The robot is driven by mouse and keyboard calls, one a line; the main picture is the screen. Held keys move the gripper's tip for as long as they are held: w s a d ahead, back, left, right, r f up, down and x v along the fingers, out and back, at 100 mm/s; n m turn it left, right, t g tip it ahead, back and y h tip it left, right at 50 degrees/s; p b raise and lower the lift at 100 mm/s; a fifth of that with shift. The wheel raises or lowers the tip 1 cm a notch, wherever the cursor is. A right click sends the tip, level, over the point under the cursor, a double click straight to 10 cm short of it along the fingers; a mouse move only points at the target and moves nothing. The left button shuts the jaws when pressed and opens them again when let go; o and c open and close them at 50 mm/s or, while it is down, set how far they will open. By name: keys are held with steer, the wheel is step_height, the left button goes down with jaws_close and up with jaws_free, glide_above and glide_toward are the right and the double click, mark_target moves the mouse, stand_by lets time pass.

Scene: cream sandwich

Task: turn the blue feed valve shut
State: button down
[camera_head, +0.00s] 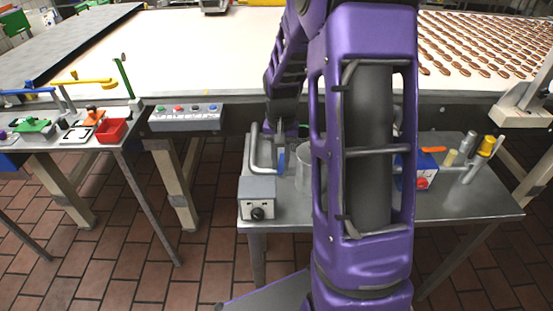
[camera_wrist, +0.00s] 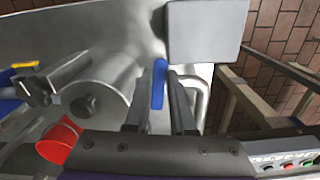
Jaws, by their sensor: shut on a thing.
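The blue valve handle (camera_head: 281,160) stands beside a bent grey pipe (camera_head: 254,150) at the left end of the steel table. In the wrist view the blue handle (camera_wrist: 159,82) is an upright narrow bar between the two dark fingers of my gripper (camera_wrist: 160,92). The fingers are shut on it, one on each side. In the head view my arm covers much of the area, and my fingertips cannot be made out there.
A grey box with a black knob (camera_head: 257,190) stands in front of the valve. A metal cylinder (camera_wrist: 105,80) is close left of my fingers in the wrist view. A button panel (camera_head: 186,113) is on the conveyor's front edge. A blue box (camera_head: 426,165) stands right of my arm.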

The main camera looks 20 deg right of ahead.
steer(key=shift+s+d+n, duration=0.2)
steer(key=shift+d+n, duration=0.2)
steer(key=shift+n, duration=0.5)
steer(key=c, duration=0.8)
jaws_free()
steer(key=shift+o, duration=0.2)
step_height(320, 180, up, 18)
steer(key=shift+f+p, duration=0.25)
steer(key=shift+p, duration=0.05)
